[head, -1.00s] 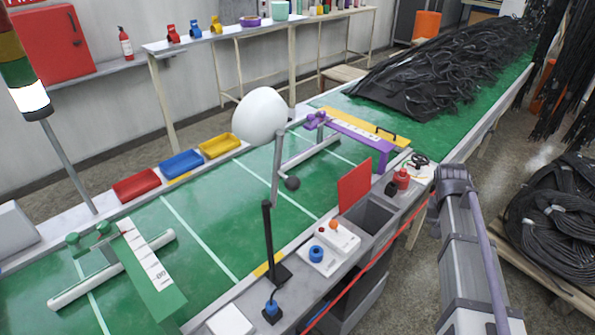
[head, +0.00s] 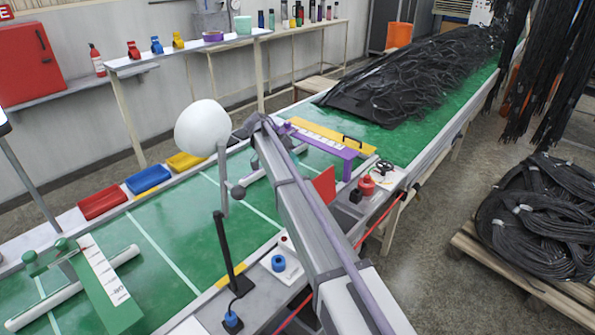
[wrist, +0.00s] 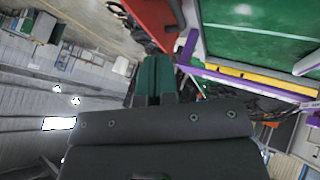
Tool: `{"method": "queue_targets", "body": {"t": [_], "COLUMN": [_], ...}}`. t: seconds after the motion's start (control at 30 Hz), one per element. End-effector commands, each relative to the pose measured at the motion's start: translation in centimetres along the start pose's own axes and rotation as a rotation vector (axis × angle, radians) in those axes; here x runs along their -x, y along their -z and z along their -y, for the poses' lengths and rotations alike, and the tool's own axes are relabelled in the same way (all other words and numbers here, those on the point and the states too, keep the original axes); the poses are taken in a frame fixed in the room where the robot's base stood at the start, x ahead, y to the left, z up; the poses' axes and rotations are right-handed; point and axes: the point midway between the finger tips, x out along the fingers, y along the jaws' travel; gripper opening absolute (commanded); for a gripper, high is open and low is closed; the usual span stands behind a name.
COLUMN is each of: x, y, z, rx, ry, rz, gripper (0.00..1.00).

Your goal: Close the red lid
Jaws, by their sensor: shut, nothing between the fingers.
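The red lid (head: 323,187) stands open and upright at the near edge of the green conveyor in the head view. My arm covers its left part and the box below it. In the wrist view, a large red surface (wrist: 152,22), which looks like the lid, lies just beyond my fingertips. My gripper (wrist: 154,62) shows in the wrist view with its green-tipped fingers together and nothing between them. Whether they touch the red surface cannot be told. In the head view my gripper is hidden behind my arm.
A purple and yellow gauge (head: 330,138) stands behind the lid. A red pot (head: 366,184) is to its right. A white lamp (head: 203,128) on a stand is left of my arm. A blue button (head: 279,263) sits on the front ledge. Black hoses (head: 410,80) cover the far conveyor.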

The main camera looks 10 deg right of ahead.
Motion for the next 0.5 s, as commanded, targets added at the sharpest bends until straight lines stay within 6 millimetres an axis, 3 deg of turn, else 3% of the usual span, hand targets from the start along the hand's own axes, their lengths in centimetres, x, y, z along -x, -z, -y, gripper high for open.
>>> {"method": "queue_targets", "body": {"t": [0.3,0.5], "x": [-6.3,-9.2], "y": [-0.5,-0.3], "z": [0.3,0.2], "rx": [0.001,0.002], "ry": [0.000,0.000], "rz": [0.001,0.001], "gripper": [0.00,0.00]}}
